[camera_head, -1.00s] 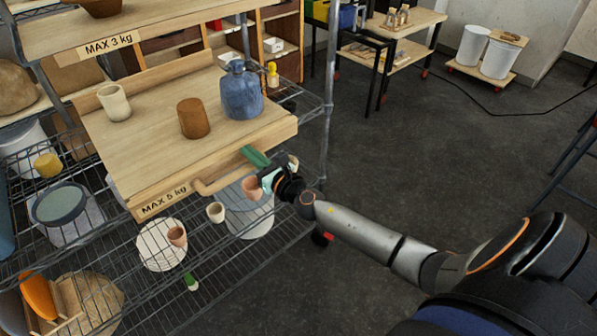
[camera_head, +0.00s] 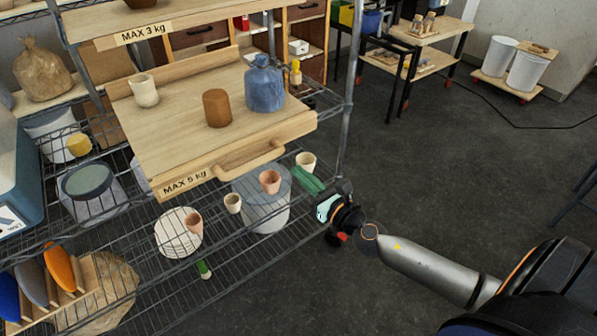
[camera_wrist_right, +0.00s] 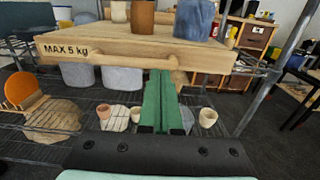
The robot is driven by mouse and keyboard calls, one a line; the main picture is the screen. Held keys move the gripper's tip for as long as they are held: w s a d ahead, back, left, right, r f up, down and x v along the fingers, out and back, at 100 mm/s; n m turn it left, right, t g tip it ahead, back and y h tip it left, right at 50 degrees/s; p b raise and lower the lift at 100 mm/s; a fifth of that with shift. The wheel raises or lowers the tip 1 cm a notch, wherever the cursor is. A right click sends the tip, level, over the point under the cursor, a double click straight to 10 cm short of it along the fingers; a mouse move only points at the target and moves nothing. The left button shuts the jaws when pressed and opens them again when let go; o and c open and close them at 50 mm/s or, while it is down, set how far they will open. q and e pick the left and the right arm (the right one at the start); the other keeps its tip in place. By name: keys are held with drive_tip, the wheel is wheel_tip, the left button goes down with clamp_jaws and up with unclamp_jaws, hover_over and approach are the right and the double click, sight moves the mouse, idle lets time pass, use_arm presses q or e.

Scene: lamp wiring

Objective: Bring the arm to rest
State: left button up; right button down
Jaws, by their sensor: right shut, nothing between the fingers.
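My right arm comes in from the lower right in the head view. Its gripper (camera_head: 308,180), with green fingers, hangs in front of the shelving, right of and below the handle (camera_head: 248,163) of the wooden pull-out shelf (camera_head: 170,142). The fingers are shut together and empty, apart from the handle in the head view. In the right wrist view the green fingers (camera_wrist_right: 161,100) point forward towards the front board (camera_wrist_right: 110,52) marked MAX 5 kg. My left gripper is in no view.
On the pull-out shelf stand a cream cup (camera_head: 144,91), a brown cup (camera_head: 217,108) and a blue jug (camera_head: 265,85). Small pots, including a terracotta one (camera_head: 270,181), are on the wire rack below. A metal post (camera_head: 346,125) rises near my gripper. Open floor (camera_head: 450,150) lies right.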

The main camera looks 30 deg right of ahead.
drive_tip(key=shift+s, duration=0.15)
drive_tip(key=s+a+f+m+g+p, duration=0.2)
drive_tip(key=s+m, duration=0.5)
drive_tip(key=m, duration=0.4)
drive_tip(key=s+a+f+m+g+p, duration=0.1)
drive_tip(key=s+a+f+m+g, duration=0.2)
drive_tip(key=s+a+f+m, duration=0.4)
drive_tip(key=s+a+f+m+g+p, duration=0.2)
drive_tip(key=s+f+m, duration=0.5)
drive_tip(key=m, duration=0.9)
drive_tip(key=shift+s+a+m+g+y+p, duration=0.15)
drive_tip(key=shift+a+m+g+y+p, duration=0.25)
drive_tip(key=shift+a+g, duration=0.6)
drive_tip(key=shift+a, duration=0.2)
